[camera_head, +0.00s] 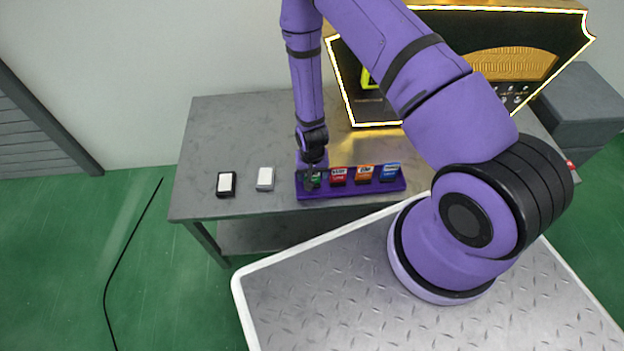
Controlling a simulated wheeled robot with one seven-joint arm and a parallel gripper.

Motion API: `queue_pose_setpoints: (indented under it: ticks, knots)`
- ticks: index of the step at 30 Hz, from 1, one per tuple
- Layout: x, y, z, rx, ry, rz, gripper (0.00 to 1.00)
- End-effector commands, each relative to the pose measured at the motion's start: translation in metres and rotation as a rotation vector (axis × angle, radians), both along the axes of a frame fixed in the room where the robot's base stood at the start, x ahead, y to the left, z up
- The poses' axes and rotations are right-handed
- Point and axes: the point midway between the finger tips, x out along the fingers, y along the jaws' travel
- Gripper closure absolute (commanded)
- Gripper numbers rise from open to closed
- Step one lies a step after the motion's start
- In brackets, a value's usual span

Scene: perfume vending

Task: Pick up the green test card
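The green test card (314,182) stands at the left end of a purple holder (350,190) on the grey table, mostly hidden by my gripper. To its right in the same holder stand a red card (338,176), an orange card (364,173) and a blue card (390,172). My gripper (312,183) points down right at the green card. The fingers are dark and too small here to tell whether they are open, shut or touching the card.
A black-framed item (226,184) and a light grey item (265,179) lie on the grey table (215,135) left of the holder. A black display with a lit edge (358,108) stands behind, partly hidden by my arm. The table's left part is clear.

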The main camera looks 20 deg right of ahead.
Motion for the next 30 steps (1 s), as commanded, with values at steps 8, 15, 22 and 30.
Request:
queue_pose_setpoints:
  ticks: [8,15,22,30]
  knots:
    - [0.0,0.0,0.0,0.0,0.0,0.0,0.66]
    - [0.0,0.0,0.002,0.0,-0.001,0.0,0.66]
    - [0.001,0.0,0.019,0.0,-0.002,0.001,0.66]
    - [-0.033,-0.013,0.038,0.0,0.005,-0.002,0.66]
